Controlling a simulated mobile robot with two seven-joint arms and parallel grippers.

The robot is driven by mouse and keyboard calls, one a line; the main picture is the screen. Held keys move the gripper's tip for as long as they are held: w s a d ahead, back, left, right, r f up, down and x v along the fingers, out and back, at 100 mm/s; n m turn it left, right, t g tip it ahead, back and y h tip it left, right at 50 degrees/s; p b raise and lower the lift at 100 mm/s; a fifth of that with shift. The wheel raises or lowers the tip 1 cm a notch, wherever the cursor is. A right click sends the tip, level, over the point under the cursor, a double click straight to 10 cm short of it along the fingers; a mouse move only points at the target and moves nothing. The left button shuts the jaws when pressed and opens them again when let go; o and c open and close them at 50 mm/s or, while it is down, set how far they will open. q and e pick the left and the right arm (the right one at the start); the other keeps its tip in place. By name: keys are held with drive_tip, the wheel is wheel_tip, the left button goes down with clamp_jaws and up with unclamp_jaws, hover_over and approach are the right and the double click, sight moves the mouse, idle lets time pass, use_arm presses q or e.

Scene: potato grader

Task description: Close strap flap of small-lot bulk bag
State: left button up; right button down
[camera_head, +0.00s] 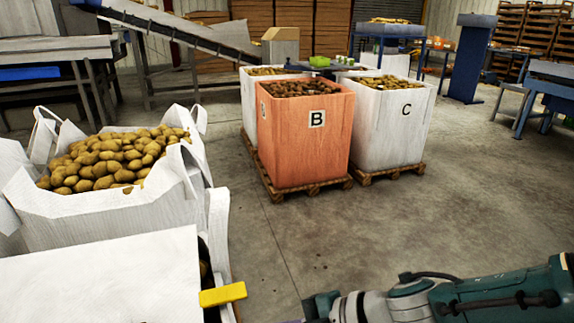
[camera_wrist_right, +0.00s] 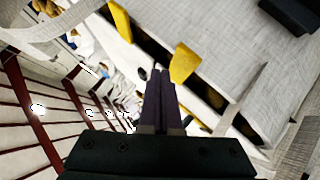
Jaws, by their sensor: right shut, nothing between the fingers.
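A bulk bag with a broad white flap (camera_head: 100,275) lies at the lower left of the head view. A yellow strap tab (camera_head: 223,294) sticks out from the flap's right edge, and a dark gap shows beside it. In the right wrist view a yellow tab (camera_wrist_right: 183,63) is just beyond my fingertips, and a second yellow tab (camera_wrist_right: 120,20) is farther up, along a dark opening between pale panels. My right gripper (camera_wrist_right: 160,75) is shut and empty, close to the nearer tab; I cannot tell whether it touches. In the head view its tips are at the bottom edge. My left gripper is out of view.
A white bulk bag (camera_head: 95,205) full of potatoes stands behind the flap. Orange box B (camera_head: 300,140) and white box C (camera_head: 390,130) stand on pallets beyond. A conveyor (camera_head: 175,32) is at the back. The concrete floor (camera_head: 400,225) in the middle is clear.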

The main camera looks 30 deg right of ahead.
wheel_tip(320, 180, down, 2)
drive_tip(key=shift+w+b, duration=0.1)
drive_tip(key=shift+b, duration=0.45)
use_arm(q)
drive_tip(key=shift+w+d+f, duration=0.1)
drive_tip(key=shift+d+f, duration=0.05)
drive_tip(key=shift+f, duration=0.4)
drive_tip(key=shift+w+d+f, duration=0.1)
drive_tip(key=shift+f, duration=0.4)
use_arm(e)
drive_tip(key=shift+d+f, duration=0.2)
